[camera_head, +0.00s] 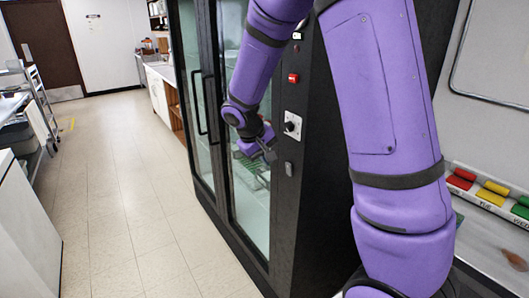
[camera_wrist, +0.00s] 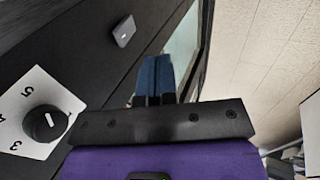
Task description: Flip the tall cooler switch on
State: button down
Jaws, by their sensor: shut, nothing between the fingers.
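The tall cooler (camera_head: 180,60) is a black cabinet with glass doors. Its front post carries a column of controls: a red switch-like part (camera_head: 293,78), a white plate with a black dial (camera_head: 292,126), and a small grey switch (camera_head: 288,168). The grey switch also shows in the wrist view (camera_wrist: 123,30), as does the dial (camera_wrist: 45,122). No on or off marking is readable on the switch. My gripper (camera_head: 270,155) is shut and empty, just left of the grey switch in the head view and apparently apart from it. Its blue fingers (camera_wrist: 155,75) are together in the wrist view.
My arm covers part of the cooler's front and side. A tray of coloured blocks (camera_head: 485,190) lies on a counter to the right. The tiled floor (camera_head: 130,200) to the left is clear. White counters and a rack (camera_head: 40,95) stand along the far left.

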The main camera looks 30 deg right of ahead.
aim_at(289, 169)
jog(key=shift+w+d+f, duration=0.1)
jog(key=shift+d+f, duration=0.65)
jog(key=shift+d, duration=0.3)
jog(key=shift+s+d+f, duration=0.1)
jog(key=shift+d+f, duration=0.7)
jog(key=shift+d, duration=0.3)
jog(key=shift+w+d+f, duration=0.1)
jog(key=shift+d+f, duration=0.65)
jog(key=shift+d, duration=0.3)
jog(key=shift+d, duration=0.1)
